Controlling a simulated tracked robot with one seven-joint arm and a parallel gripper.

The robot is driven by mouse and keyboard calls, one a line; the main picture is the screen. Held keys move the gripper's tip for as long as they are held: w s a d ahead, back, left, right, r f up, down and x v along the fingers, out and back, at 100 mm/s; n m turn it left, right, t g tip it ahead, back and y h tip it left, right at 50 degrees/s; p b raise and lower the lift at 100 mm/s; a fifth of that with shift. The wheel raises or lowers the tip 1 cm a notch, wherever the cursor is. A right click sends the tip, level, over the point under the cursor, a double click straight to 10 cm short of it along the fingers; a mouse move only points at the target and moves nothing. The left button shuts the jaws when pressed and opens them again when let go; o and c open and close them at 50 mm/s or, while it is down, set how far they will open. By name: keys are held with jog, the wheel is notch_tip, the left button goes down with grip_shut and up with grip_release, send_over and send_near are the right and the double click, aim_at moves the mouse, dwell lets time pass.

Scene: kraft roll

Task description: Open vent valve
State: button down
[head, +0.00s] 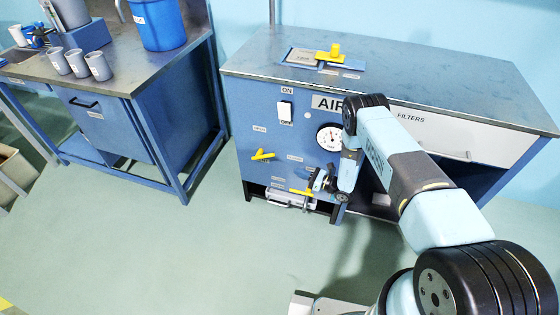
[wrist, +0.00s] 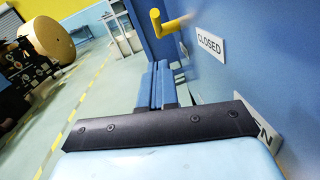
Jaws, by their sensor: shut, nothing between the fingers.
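The blue air cabinet (head: 240,120) has two yellow levers on its front. The upper lever (head: 262,155) sits left of the gauge, slightly tilted. The lower lever (head: 301,192) is close beside my gripper (head: 311,182); their small labels are too small to read, so I cannot tell which is the vent valve. In the wrist view a yellow lever (wrist: 170,22) sticks out from the blue panel beside a CLOSED label (wrist: 210,42). My gripper (wrist: 160,82) is shut and empty, apart from that lever in the picture. A second label (wrist: 258,115), ending in N, is partly hidden.
A pressure gauge (head: 329,137) and an ON/OFF switch (head: 286,112) are on the cabinet front. A left bench (head: 130,75) holds cups and a blue bucket (head: 160,25). The floor in front is clear.

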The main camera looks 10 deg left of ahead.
jog(key=w+a+r, duration=0.2)
jog(key=a+r, duration=0.1)
jog(key=a, duration=0.6)
jog(key=shift+w+r, duration=0.15)
jog(key=shift+w, duration=0.05)
jog(key=shift+w+d+r, duration=0.1)
jog(key=shift+d+r, duration=0.05)
jog(key=shift+r, duration=0.05)
jog(key=shift+r, duration=0.1)
